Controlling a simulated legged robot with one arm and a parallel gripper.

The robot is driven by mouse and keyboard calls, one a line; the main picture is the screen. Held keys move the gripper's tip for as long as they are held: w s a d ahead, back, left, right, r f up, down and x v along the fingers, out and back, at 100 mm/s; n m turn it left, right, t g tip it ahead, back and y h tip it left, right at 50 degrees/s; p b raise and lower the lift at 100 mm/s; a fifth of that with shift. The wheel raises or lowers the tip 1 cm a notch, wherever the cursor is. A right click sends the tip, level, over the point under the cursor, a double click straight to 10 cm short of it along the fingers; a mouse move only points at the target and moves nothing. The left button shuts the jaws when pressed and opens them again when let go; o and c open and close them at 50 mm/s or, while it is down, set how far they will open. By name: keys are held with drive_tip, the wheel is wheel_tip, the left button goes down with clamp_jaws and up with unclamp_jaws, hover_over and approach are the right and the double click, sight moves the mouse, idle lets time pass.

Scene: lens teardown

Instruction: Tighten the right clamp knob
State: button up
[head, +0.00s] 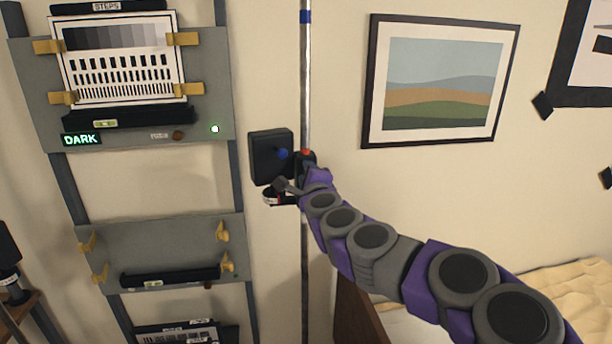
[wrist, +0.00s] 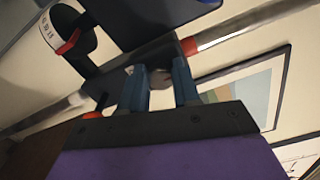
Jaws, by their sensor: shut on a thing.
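My gripper (head: 303,183) is at the vertical metal pole (head: 306,90), just below a dark clamp block (head: 306,160) with a red part on top. In the wrist view my gripper (wrist: 160,85) has its two blue fingers on either side of a small grey rounded knob (wrist: 160,79) and is shut on it. The knob is partly hidden by the fingers, and I cannot tell how far it is turned. In the head view my gripper hides it.
A grey panel rack (head: 220,185) stands further left. A framed landscape (head: 440,80) hangs on the wall at right. A bed (head: 570,285) is at lower right.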

drive_tip(key=o, duration=1.1)
drive_tip(key=shift+d, duration=0.15)
drive_tip(key=shift+c, duration=0.2)
drive_tip(key=s+d, duration=0.3)
drive_tip(key=s, duration=1.4)
drive_tip(key=shift+d, duration=0.2)
drive_tip(key=shift+f, duration=0.1)
